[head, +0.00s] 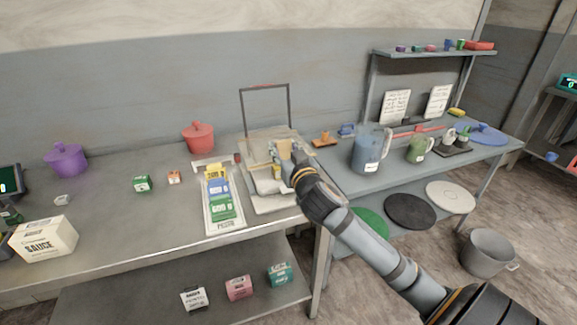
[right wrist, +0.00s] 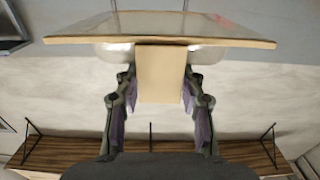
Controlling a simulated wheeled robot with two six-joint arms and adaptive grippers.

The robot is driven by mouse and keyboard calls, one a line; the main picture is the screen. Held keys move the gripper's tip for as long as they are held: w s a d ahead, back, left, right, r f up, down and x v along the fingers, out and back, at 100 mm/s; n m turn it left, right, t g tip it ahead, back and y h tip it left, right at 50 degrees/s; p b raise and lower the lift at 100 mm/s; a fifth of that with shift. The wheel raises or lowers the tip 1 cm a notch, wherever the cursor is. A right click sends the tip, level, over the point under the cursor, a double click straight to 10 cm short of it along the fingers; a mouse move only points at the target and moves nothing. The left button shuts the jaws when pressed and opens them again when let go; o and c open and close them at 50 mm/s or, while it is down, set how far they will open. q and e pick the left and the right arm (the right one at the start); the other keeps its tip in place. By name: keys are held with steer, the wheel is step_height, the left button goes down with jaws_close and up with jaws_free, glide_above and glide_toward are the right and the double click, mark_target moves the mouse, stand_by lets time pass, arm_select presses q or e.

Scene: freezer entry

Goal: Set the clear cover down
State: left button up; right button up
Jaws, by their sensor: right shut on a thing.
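The clear cover (head: 262,144) is a see-through panel, above a pale tray-like base (head: 262,204) on the grey table. My right gripper (head: 285,160) reaches in from the lower right and is shut on the cover's tan block handle. In the right wrist view the cover (right wrist: 230,42) shows as a clear panel with a tan edge, and my right gripper (right wrist: 158,92) has a finger on each side of the tan handle (right wrist: 160,70). I cannot tell whether the cover touches the base. My left gripper is not in view.
A dark upright frame (head: 265,88) stands behind the base. A tray of coloured packs (head: 223,222) lies to its left, and a red lidded pot (head: 198,137) stands behind that. A blue jug (head: 369,150) stands at right.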

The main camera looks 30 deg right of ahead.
steer(key=f, duration=0.1)
steer(key=w+d+f, duration=0.1)
steer(key=d+f, duration=0.1)
steer(key=shift+w+d+f, duration=0.1)
steer(key=shift+w+f, duration=0.3)
steer(key=shift+w+d+f, duration=0.2)
steer(key=shift+f, duration=0.2)
steer(key=f, duration=0.4)
steer(key=shift+w+d, duration=0.2)
steer(key=shift+d, duration=0.1)
steer(key=shift+f+b, duration=0.55)
steer(key=shift+f, duration=0.05)
steer(key=o, duration=0.9)
steer(key=shift+r, duration=0.1)
steer(key=shift+o, duration=0.2)
steer(key=shift+r, duration=0.1)
